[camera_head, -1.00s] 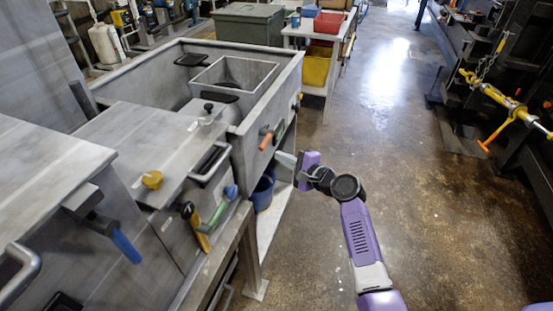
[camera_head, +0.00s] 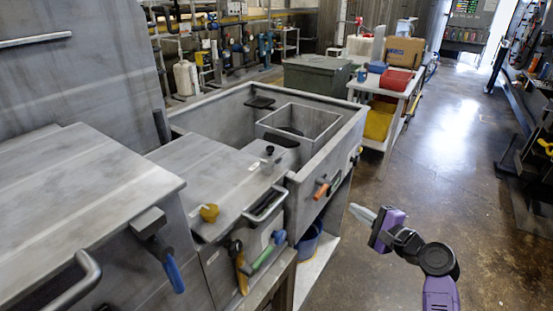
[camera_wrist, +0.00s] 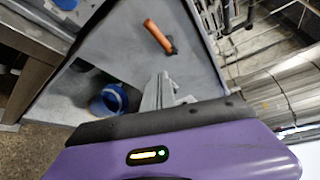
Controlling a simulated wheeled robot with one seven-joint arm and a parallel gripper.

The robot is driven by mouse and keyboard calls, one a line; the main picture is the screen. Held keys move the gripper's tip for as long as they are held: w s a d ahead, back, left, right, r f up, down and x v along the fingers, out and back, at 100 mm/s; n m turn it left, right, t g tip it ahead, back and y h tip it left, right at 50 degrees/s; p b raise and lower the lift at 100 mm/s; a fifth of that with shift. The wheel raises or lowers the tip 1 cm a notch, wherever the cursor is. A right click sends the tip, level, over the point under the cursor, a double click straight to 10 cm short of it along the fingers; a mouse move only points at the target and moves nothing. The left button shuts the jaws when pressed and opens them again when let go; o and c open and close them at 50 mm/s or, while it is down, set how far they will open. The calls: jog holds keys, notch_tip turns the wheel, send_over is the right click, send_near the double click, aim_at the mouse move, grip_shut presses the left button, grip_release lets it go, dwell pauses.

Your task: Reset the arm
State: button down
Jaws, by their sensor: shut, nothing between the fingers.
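My gripper (camera_head: 364,214) is at the lower right of the head view, at the end of my purple and black arm. It is out in front of the grey metal compactor's right side, clear of it and over the open floor. Its pale fingers are together with nothing between them, and they point left toward the machine. In the wrist view the fingers (camera_wrist: 160,90) show past the purple housing. An orange handle (camera_wrist: 159,37) on the grey panel is ahead of them, apart from them. The same orange handle shows in the head view (camera_head: 321,188).
The compactor's grey wall (camera_head: 330,150) stands left of my gripper. A blue bucket (camera_head: 308,240) sits beneath it. A white cart (camera_head: 376,142) with red and yellow bins stands behind. The floor (camera_head: 420,170) to the right is clear.

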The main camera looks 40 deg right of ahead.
jog(key=s+d+r+n+h, duration=0.2)
jog(key=d+r+n+h, duration=0.1)
jog(key=d+h, duration=0.1)
jog(key=s+a+n+y, duration=0.2)
jog(key=s+a+n, duration=0.5)
jog(key=a, duration=0.5)
jog(key=s+a+n+y, duration=0.2)
jog(key=s+a+n, duration=0.5)
jog(key=s+a, duration=0.5)
jog(key=s+a+n+y, duration=0.2)
jog(key=s+a+n, duration=0.4)
jog(key=s+a, duration=0.3)
jog(key=a, duration=0.4)
jog(key=shift+s+n+g, duration=0.15)
jog(key=shift+n+g, duration=0.15)
jog(key=shift+n, duration=0.1)
jog(key=shift+a, duration=0.1)
